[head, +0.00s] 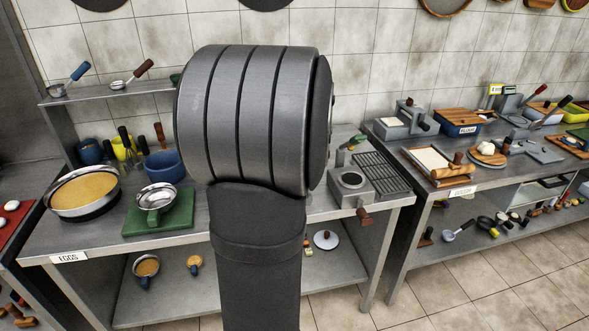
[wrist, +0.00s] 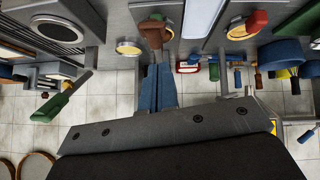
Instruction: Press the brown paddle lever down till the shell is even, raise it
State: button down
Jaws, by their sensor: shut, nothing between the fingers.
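My gripper (wrist: 158,72) is in the wrist view, its two blue fingers shut together with nothing between them. The brown paddle lever (wrist: 153,27) is at the top middle, just beyond the fingertips. The fingers overlap its near end in the picture, and I cannot tell whether they touch. In the head view my arm fills the middle and hides my gripper. A brown-ended lever (head: 364,217) shows there at the counter's front edge.
In the wrist view a red-ended lever (wrist: 257,21) is to the right and a green handle (wrist: 62,98) to the left. In the head view a grey unit with a round well (head: 350,181) stands near a ribbed grate (head: 379,171). A green board (head: 175,222) is left.

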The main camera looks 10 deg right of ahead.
jog(key=w+a+f+n+g+h, duration=0.1)
jog(key=a+f+n+g+h, duration=0.1)
jog(key=a+f+n+g, duration=0.1)
jog(key=w+a+f+n+g+h, duration=0.1)
jog(key=a+f+n+g+h, duration=0.1)
jog(key=f+n, duration=0.3)
jog(key=w+a+f+n+g+h, duration=0.1)
jog(key=a+f+n+g+h, duration=0.2)
jog(key=n, duration=0.3)
jog(key=shift+w+a+f+g, duration=0.3)
jog(key=shift+a+f+g, duration=0.05)
jog(key=shift+f+g, duration=0.25)
jog(key=w+h, duration=0.1)
jog(key=w+a+r+n+h, duration=0.1)
jog(key=w+a+n+h, duration=0.1)
jog(key=h, duration=0.1)
jog(key=shift+w+r+t, duration=0.2)
jog(key=shift+w+t, duration=0.15)
jog(key=shift+t, duration=0.05)
jog(key=shift+w+d, duration=0.1)
jog(key=shift+d+f, duration=0.15)
jog(key=shift+d, duration=0.2)
jog(key=x, duration=0.8)
jog(key=shift+d, duration=0.1)
jog(key=r, duration=0.1)
jog(key=d+r, duration=0.1)
jog(key=shift+d+r, duration=0.15)
jog(key=shift+r, duration=0.1)
jog(key=shift+d+r, duration=0.1)
jog(key=shift+r, duration=0.45)
